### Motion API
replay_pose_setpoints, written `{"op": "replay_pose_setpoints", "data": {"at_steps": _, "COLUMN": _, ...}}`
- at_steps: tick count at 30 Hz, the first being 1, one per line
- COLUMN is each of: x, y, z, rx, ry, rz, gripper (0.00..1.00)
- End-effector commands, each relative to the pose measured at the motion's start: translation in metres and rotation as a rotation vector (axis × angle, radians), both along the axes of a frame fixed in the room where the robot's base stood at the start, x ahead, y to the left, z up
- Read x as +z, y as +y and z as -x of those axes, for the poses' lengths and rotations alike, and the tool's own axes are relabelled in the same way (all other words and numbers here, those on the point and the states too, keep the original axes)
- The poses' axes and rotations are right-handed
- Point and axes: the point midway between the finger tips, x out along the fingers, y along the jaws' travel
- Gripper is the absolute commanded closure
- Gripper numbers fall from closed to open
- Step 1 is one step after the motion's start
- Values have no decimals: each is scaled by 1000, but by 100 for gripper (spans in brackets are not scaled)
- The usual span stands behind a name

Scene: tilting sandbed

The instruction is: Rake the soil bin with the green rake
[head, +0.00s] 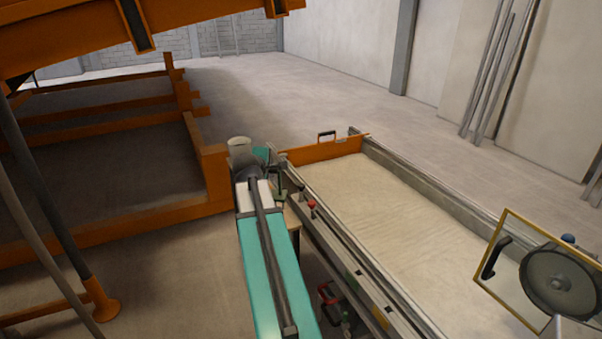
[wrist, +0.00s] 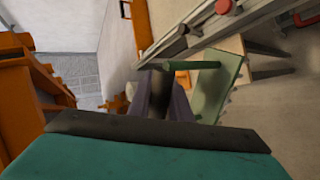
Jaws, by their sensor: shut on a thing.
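The soil bin (head: 435,193) is a long metal-railed trough of pale sand on the right of the head view, with an orange end wall. Fine ripple lines show on the sand. The green rake (wrist: 218,88) shows in the wrist view as a flat green plate with a short green bar. In the head view my arm reaches forward along the bin's left side, and the rake (head: 281,192) shows small there, outside the sand. My gripper's fingers are mostly hidden there.
A pale wooden stand (head: 293,222) is beside the bin's left rail, close to the rake. Red knobs (head: 312,205) stick up along that rail. A framed panel with a round disc (head: 560,282) stands over the near right of the bin. Orange framework (head: 212,180) stands left.

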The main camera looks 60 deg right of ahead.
Motion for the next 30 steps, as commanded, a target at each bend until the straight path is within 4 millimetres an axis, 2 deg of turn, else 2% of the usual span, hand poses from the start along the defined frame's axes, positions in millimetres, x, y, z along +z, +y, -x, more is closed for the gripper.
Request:
{"op": "replay_pose_setpoints", "data": {"at_steps": 1, "x": 1, "y": 16, "z": -14, "rx": 41, "ry": -3, "rz": 0, "gripper": 100}}
{"op": "replay_pose_setpoints", "data": {"at_steps": 6, "x": 3, "y": 67, "z": -55, "rx": 175, "ry": -2, "rz": 0, "gripper": 100}}
{"op": "replay_pose_setpoints", "data": {"at_steps": 15, "x": 10, "y": 166, "z": -117, "rx": 415, "ry": -3, "rz": -1, "gripper": 100}}
{"op": "replay_pose_setpoints", "data": {"at_steps": 24, "x": 20, "y": 272, "z": -164, "rx": 656, "ry": -3, "rz": 0, "gripper": 100}}
{"op": "replay_pose_setpoints", "data": {"at_steps": 30, "x": 27, "y": 346, "z": -185, "rx": 815, "ry": -3, "rz": 0, "gripper": 100}}
